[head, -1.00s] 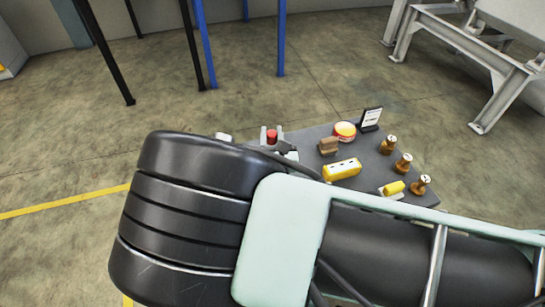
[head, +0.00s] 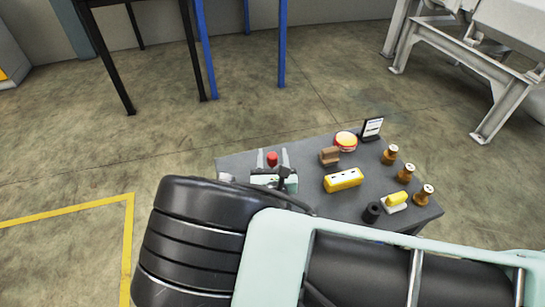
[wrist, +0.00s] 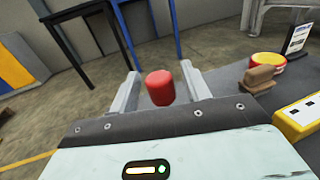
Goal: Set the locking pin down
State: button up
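The locking pin appears to be the short red cylinder (head: 272,158) near the left part of the grey table. In the wrist view the red cylinder (wrist: 160,88) is between my two fingers, with a gap showing on each side. My gripper (head: 273,160) is open around it, its fingers apart; it also shows in the wrist view (wrist: 161,84).
The grey table (head: 240,163) also carries a brown block (head: 330,156), a red-and-yellow round item (head: 346,141), a small sign (head: 371,129), a yellow box (head: 343,180), a black cylinder (head: 372,212), a yellow piece on a white base (head: 396,200) and several bronze knobs (head: 405,173).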

jog(key=shift+s+r, duration=0.1)
jog(key=shift+r, duration=0.05)
jog(key=s+p, duration=0.2)
jog(key=s, duration=1)
jog(key=s+d+r+m+g+h, duration=0.2)
jog(key=d+r+m+g+h, duration=0.25)
jog(key=d+m, duration=0.25)
jog(key=s+d+r+m+g+h, duration=0.2)
jog(key=d+r+m+g+h, duration=0.1)
jog(key=d+m+g+h, duration=0.35)
jog(key=s+r+m+g+y, duration=0.7)
jog(key=s+r+m+y, duration=0.4)
jog(key=r+m, duration=0.3)
jog(key=shift+s+a+r+m, duration=0.25)
jog(key=shift+s+r+m, duration=0.2)
jog(key=shift+m, duration=0.1)
